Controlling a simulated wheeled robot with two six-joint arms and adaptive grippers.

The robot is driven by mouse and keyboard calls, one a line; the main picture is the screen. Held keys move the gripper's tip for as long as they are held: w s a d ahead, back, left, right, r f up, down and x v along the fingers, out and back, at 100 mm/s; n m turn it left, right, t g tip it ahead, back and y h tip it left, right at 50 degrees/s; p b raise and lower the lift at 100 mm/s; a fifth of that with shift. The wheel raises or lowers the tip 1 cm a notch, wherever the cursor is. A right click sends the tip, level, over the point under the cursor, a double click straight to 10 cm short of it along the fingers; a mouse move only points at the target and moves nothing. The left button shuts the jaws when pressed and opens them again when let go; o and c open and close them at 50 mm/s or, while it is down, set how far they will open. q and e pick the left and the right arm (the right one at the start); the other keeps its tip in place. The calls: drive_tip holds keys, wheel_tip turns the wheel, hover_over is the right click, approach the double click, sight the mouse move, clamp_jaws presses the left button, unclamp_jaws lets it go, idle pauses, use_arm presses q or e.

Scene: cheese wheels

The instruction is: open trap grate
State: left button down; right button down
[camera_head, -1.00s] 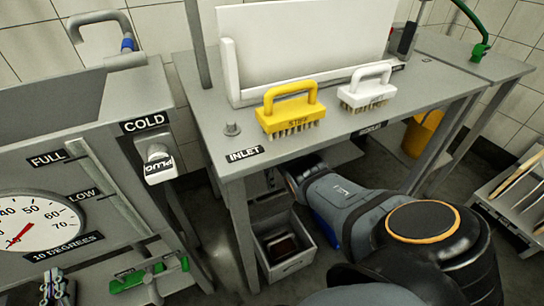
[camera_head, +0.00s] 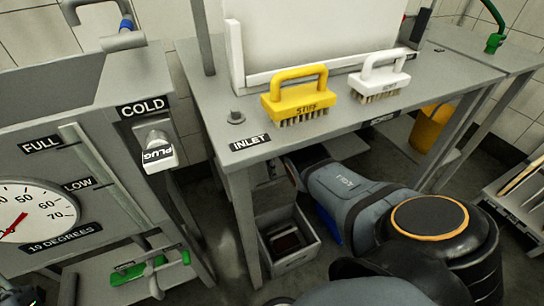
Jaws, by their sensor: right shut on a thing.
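A grey open-topped box (camera_head: 288,262), which looks like the trap, stands on the floor under the table, with a dark recess inside. A flat grey panel (camera_head: 272,199) stands raised at its back edge; I cannot tell for certain whether it is the grate. My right arm reaches in from the lower right under the table. My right gripper (camera_head: 294,172) is just above and behind the box, mostly hidden by the arm and table edge. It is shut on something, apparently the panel. A dark part at the lower left edge may be my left gripper (camera_head: 6,291), cut off.
The grey table (camera_head: 215,130) overhangs the box, its front leg close on the left. A yellow brush (camera_head: 298,100) and a white brush (camera_head: 380,80) lie on top. A tank with a dial (camera_head: 35,215) stands left. A yellow bucket (camera_head: 430,128) is behind right.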

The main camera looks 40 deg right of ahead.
use_arm(q)
drive_tip(key=shift+f, duration=0.15)
use_arm(e)
drive_tip(key=shift+s+a+f, duration=0.2)
drive_tip(key=shift+s+f, duration=0.1)
drive_tip(key=shift+f, duration=0.15)
drive_tip(key=shift+s+a+f, duration=0.15)
drive_tip(key=shift+s+f, duration=0.1)
drive_tip(key=shift+f, duration=0.15)
drive_tip(key=c, duration=1.9)
unclamp_jaws()
drive_tip(key=shift+o, duration=1.3)
drive_tip(key=shift+f, duration=0.25)
drive_tip(key=shift+o, duration=1.2)
drive_tip(key=shift+w+d+f, duration=0.1)
drive_tip(key=shift+w+f, duration=0.15)
drive_tip(key=shift+d+r, duration=0.1)
drive_tip(key=shift+r, duration=0.35)
drive_tip(key=shift+w+r, duration=0.1)
drive_tip(key=shift+r, duration=0.05)
use_arm(q)
drive_tip(key=shift+w+d, duration=0.2)
drive_tip(key=shift+w, duration=0.15)
use_arm(e)
drive_tip(key=v, duration=0.7)
